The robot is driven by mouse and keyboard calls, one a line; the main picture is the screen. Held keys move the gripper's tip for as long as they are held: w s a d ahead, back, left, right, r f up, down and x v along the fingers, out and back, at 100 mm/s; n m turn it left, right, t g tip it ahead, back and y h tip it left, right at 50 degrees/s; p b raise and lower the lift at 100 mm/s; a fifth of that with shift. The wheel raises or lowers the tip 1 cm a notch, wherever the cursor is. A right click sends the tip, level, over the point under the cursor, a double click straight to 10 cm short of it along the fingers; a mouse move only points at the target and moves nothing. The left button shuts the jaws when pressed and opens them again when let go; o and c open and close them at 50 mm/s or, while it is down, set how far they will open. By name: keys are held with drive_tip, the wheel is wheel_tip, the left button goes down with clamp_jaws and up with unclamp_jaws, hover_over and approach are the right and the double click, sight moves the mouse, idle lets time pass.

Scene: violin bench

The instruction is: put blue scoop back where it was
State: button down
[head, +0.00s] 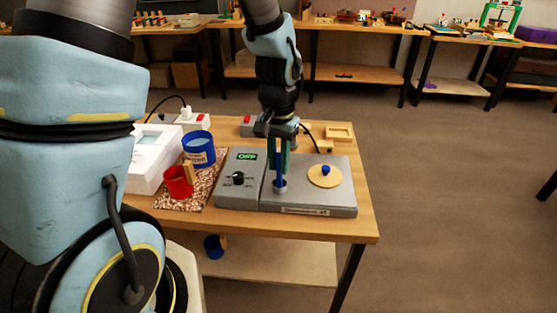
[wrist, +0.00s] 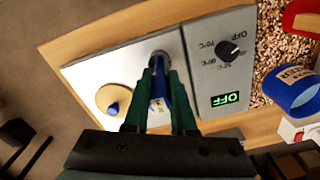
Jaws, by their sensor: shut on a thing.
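My gripper (head: 280,160) points down over the grey heater box on the table, its dark green fingers shut on a slim blue thing (wrist: 158,100) with a pale label. This thing is upright, its lower end at a round metal fitting (wrist: 159,58) on the box top. I cannot tell whether it rests in the fitting, and the fingers hide part of it. A small blue cup-like thing (head: 213,247) with a light wooden piece beside it sits on the lower shelf. It looks like a scoop. A red one (head: 178,182) with a wooden handle lies on brown granules.
The heater's control box (head: 239,190) has a knob and a green OFF display. A round wooden lid (head: 325,182) with a blue knob lies right of my gripper. A blue labelled pot (head: 198,148) and a white box (head: 155,155) stand left. The table's front edge is near.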

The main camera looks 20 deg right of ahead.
drive_tip(key=shift+f, duration=0.2)
drive_tip(key=c, duration=0.7)
unclamp_jaws()
drive_tip(key=shift+c, duration=0.2)
drive_tip(key=shift+r, duration=0.1)
wheel_tip(320, 180, up, 12)
drive_tip(key=shift+r+b, duration=0.15)
drive_tip(key=shift+b, duration=0.5)
drive_tip(key=w+a+f+n, duration=0.1)
drive_tip(key=a+f+n, duration=0.2)
drive_tip(key=a, duration=0.9)
drive_tip(key=a+f+n+t, duration=0.1)
drive_tip(key=a+f+n, duration=0.2)
drive_tip(key=a, duration=1)
drive_tip(key=shift+w+n, duration=0.35)
drive_tip(key=shift+n, duration=0.75)
